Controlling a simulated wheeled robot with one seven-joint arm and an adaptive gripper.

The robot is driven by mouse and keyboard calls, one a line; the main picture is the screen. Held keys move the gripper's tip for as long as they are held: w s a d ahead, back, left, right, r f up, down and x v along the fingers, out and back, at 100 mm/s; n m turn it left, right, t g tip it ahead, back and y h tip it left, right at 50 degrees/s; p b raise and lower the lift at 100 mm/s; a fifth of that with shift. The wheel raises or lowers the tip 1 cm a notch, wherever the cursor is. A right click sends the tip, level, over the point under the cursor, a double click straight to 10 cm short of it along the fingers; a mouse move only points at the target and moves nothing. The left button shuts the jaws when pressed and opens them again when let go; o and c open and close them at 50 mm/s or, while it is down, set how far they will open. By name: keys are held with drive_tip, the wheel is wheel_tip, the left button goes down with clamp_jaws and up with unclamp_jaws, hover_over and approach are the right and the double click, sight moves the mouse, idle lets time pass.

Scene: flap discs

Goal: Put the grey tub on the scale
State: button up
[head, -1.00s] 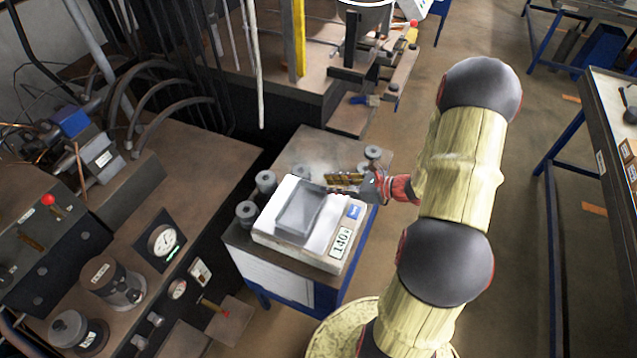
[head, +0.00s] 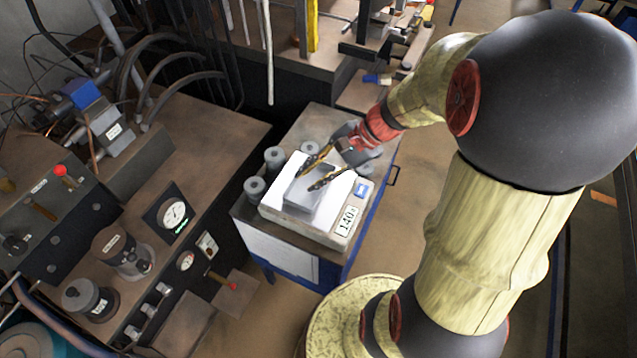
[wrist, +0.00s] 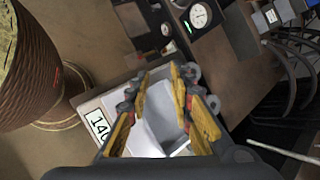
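The grey tub (head: 304,198) rests on the white top of the scale (head: 276,202), whose front carries a label reading 140. My gripper (head: 306,181) comes in from the upper right, with its yellow-padded fingers spread over the tub. In the wrist view my gripper (wrist: 160,73) is open, and the grey tub (wrist: 160,118) shows between and beyond the fingers on the scale. The fingers hide parts of the tub's rim. I cannot tell whether either finger touches it.
The scale stands on a small blue-framed cabinet (head: 290,258). Several grey cylinders (head: 255,189) stand beside and behind the scale. A bench with gauges and knobs (head: 172,216) lies to the left. Open floor (head: 415,200) lies right of the cabinet.

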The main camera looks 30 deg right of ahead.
drive_tip(key=s+a+r+n+t+h, duration=0.1)
drive_tip(key=s+a+r+n+h, duration=0.1)
drive_tip(key=s+r+n, duration=0.3)
drive_tip(key=s+a+r+n+t+h, duration=0.1)
drive_tip(key=s+a+r+n+h, duration=0.2)
drive_tip(key=s+r+n+h, duration=0.2)
wheel_tip(320, 180, up, 3)
drive_tip(key=s+n, duration=0.1)
drive_tip(key=n, duration=0.4)
drive_tip(key=shift+r+h, duration=0.2)
drive_tip(key=shift+h, duration=0.1)
wheel_tip(320, 180, down, 8)
drive_tip(key=b, duration=0.7)
drive_tip(key=shift+r+b, duration=0.15)
drive_tip(key=shift+b, duration=0.2)
